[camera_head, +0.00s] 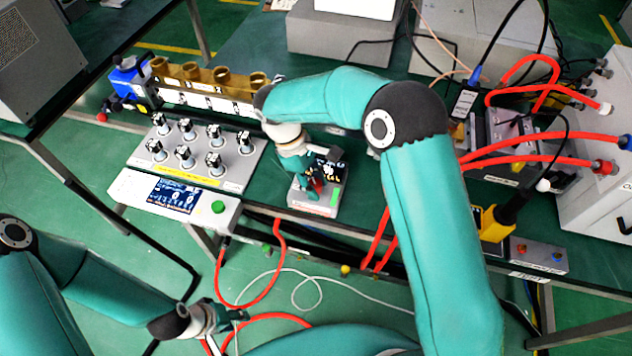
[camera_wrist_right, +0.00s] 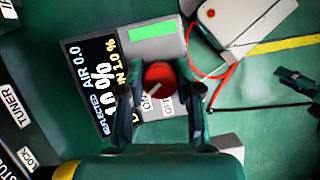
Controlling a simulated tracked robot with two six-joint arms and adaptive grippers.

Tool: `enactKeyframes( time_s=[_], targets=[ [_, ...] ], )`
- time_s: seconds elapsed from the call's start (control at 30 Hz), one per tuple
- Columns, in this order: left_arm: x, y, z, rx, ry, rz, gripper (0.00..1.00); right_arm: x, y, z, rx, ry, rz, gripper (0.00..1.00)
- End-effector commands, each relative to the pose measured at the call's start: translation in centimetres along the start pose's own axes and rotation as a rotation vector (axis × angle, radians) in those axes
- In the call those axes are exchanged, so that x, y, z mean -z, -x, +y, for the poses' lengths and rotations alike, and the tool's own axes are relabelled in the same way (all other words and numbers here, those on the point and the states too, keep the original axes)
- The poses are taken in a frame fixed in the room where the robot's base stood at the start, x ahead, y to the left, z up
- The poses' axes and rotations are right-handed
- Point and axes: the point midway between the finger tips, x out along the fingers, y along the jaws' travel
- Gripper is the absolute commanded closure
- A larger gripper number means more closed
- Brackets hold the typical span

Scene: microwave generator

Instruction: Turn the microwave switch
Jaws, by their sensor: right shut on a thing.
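The microwave generator's control box (camera_head: 322,205) stands at the front edge of the green bench, with a dark display and a green panel. In the right wrist view its display (camera_wrist_right: 92,78) shows lit text, and a red round knob (camera_wrist_right: 159,79) with a pale pointer line sits beside it. My right gripper (camera_wrist_right: 161,98) has one finger on each side of the red knob and is shut on it. In the head view my right gripper (camera_head: 312,184) is over the box and partly hides the knob. My left gripper (camera_head: 238,318) hangs low at the left, away from the bench; its finger opening is unclear.
A panel with several black-and-white knobs (camera_head: 200,150) and a small screen box (camera_head: 172,196) stand left of the control box. Brass tuner parts (camera_head: 205,82) lie behind. Red cables (camera_head: 530,140) run at the right and hang below the bench.

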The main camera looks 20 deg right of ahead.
Motion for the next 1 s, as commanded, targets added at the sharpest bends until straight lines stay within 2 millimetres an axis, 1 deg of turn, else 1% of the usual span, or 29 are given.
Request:
enactKeyframes(
  time_s=[0.1,0.3,0.73,0.77,0.8,0.9,1.0],
  targets=[
    [0.00,0.07,0.02,0.000,0.000,0.000,0.60,0.01,0.18,0.15,0.016,-0.048,0.004,1.00],
    [0.00,0.09,0.03,0.000,0.000,0.000,0.60,0.01,0.19,0.12,0.033,-0.089,0.004,1.00],
    [0.00,0.09,0.03,0.000,0.000,0.000,0.60,0.02,0.20,0.10,0.037,-0.097,0.005,1.00],
    [0.00,0.09,0.03,0.000,0.000,0.000,0.60,0.02,0.20,0.10,0.036,-0.097,0.005,0.61],
    [0.00,0.09,0.03,0.000,0.000,0.000,0.60,0.02,0.19,0.10,0.036,-0.096,0.004,0.54],
    [0.00,0.09,0.03,0.000,0.000,0.000,0.60,0.02,0.15,0.07,0.037,-0.095,0.004,0.41],
    [0.00,0.08,0.03,0.000,0.000,0.000,0.60,0.02,0.11,0.05,0.037,-0.095,0.003,0.41]
  ],
)
